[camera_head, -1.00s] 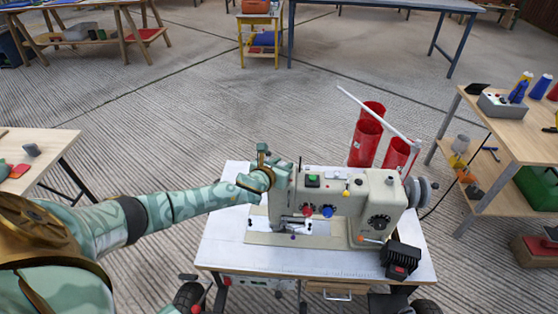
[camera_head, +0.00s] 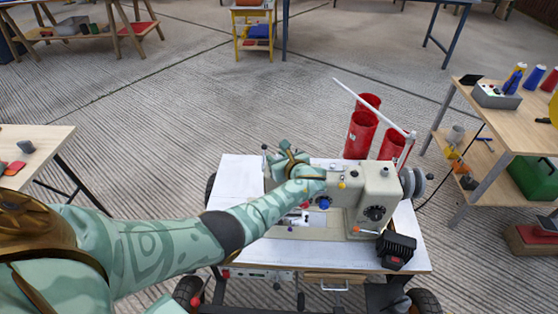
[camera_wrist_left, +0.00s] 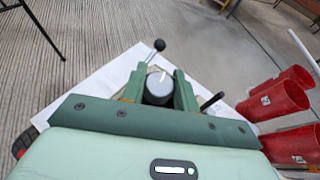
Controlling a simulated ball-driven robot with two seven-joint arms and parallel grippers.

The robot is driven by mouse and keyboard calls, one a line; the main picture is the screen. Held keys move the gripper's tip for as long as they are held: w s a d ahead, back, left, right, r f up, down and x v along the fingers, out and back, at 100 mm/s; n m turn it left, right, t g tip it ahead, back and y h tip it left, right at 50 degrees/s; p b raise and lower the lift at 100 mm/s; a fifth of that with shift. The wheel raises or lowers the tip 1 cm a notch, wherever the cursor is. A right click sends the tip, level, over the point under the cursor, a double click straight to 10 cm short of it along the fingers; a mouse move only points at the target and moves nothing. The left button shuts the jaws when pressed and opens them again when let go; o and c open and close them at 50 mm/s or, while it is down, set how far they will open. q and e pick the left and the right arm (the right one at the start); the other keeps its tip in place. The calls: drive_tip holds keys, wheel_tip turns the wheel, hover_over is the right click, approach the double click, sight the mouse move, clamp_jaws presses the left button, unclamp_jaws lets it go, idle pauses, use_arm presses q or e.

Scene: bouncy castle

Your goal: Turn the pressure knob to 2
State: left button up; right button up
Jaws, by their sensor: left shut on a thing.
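A cream sewing machine (camera_head: 371,183) stands on a white-topped table (camera_head: 240,172). My left gripper (camera_head: 287,158) is at the top of the machine's left end, and its arm hides much of that end. The knob has a white pointer line on top, tilted slightly right of straight away from me. I cannot read any numbers around it. The knob itself is hidden in the head view. My right gripper is not in view.
A lever with a black ball (camera_wrist_left: 159,45) stands just beyond the fingers. Red thread cones (camera_head: 361,132) and a white thread stand (camera_head: 372,108) rise behind the machine. A black box (camera_head: 396,246) sits at the table's front right. A wooden bench (camera_head: 520,125) stands to the right.

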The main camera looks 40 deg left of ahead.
use_arm(q)
drive_tip(key=n+g+b, duration=0.1)
drive_tip(key=g+b, duration=0.1)
drive_tip(key=n+g+y+b, duration=0.1)
drive_tip(key=n+g+b, duration=0.1)
drive_tip(key=f+n+g+b, duration=0.1)
drive_tip(key=n+g+b, duration=0.1)
drive_tip(key=shift+r+n+g+b, duration=0.1)
drive_tip(key=shift+n+g+b, duration=0.75)
drive_tip(key=shift+b, duration=0.35)
drive_tip(key=shift+r+n+g+b, duration=0.2)
drive_tip(key=shift+n+g+b, duration=0.5)
drive_tip(key=shift+b, duration=0.2)
drive_tip(key=shift+r+n+g+b, duration=0.2)
drive_tip(key=shift+n+g+b, duration=0.05)
drive_tip(key=shift+g+b, duration=0.1)
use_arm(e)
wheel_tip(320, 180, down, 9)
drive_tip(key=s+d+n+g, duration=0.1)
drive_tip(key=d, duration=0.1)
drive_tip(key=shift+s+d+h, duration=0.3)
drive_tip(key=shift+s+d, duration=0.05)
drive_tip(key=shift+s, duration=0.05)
use_arm(q)
drive_tip(key=shift+r, duration=0.1)
drive_tip(key=o, duration=1)
